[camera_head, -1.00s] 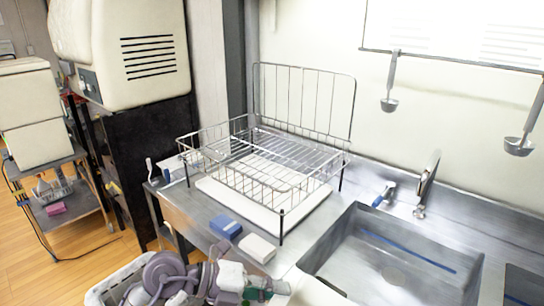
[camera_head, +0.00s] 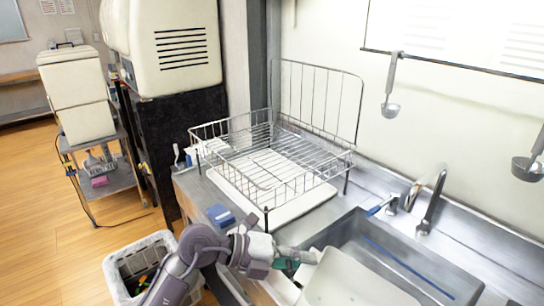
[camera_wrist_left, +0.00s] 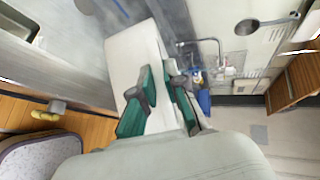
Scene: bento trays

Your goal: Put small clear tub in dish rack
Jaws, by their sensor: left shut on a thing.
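The dish rack (camera_head: 262,160) is a wire rack with a tall back grid, standing on a white drip tray on the steel counter. My left gripper (camera_head: 292,260), with green finger pads, is in front of the rack, at the sink's near left corner. It is shut on the edge of a pale, whitish tub (camera_head: 352,282), which is held tilted, apart from the rack. The tub's lower part is cut off by the frame. In the left wrist view the green fingers (camera_wrist_left: 162,92) close on the pale tub (camera_wrist_left: 135,55). My right gripper is not in view.
The steel sink (camera_head: 335,238) with its faucet (camera_head: 432,200) lies right of the rack. A blue sponge (camera_head: 221,214) lies at the counter's front edge. A lined bin (camera_head: 118,275) stands on the floor at left. Ladles (camera_head: 391,100) hang on the wall. The rack's inside looks empty.

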